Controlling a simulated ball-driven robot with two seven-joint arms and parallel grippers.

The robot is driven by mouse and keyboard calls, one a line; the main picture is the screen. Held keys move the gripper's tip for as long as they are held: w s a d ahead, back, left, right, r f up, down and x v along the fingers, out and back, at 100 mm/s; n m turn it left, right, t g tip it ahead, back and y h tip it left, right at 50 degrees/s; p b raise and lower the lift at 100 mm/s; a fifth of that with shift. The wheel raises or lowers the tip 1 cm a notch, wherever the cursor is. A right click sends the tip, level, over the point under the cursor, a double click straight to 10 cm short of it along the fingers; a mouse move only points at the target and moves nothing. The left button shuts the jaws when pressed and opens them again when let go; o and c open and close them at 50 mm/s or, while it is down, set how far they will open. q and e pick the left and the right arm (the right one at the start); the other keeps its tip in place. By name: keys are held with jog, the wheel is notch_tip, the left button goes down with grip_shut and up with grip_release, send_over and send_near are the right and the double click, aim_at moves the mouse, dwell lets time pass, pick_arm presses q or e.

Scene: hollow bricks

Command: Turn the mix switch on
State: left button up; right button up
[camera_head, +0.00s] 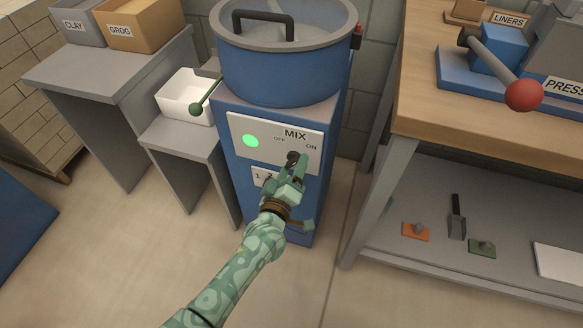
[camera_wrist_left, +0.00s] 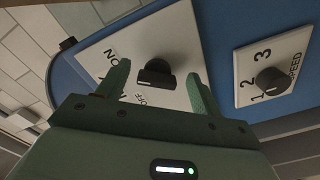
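The mix switch is a dark knob (camera_head: 293,157) on the white MIX panel (camera_head: 262,133), which has OFF and ON labels above the knob. A green lamp (camera_head: 250,141) glows at the panel's left. My left gripper (camera_head: 293,168) is at the panel, in front of the knob. In the left wrist view, its two fingers (camera_wrist_left: 158,72) are open, one on each side of the knob, with visible gaps. I cannot tell for sure which label the knob points to. My right gripper is not in view.
A numbered SPEED knob (camera_wrist_left: 270,82) sits beside the MIX panel on the blue mixer (camera_head: 283,65). A wooden workbench (camera_head: 420,125) with a red-balled press lever (camera_head: 522,95) stands on the right.

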pick_arm(q)
jog(key=shift+r, duration=0.1)
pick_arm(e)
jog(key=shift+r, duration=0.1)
pick_arm(q)
jog(key=p+v, duration=0.6)
jog(key=v, duration=1)
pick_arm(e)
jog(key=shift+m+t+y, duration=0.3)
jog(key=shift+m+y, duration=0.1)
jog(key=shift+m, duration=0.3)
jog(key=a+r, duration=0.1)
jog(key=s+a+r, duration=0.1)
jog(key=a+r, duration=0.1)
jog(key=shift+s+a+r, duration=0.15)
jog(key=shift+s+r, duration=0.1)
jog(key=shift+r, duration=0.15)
pick_arm(q)
jog(key=shift+s, duration=0.15)
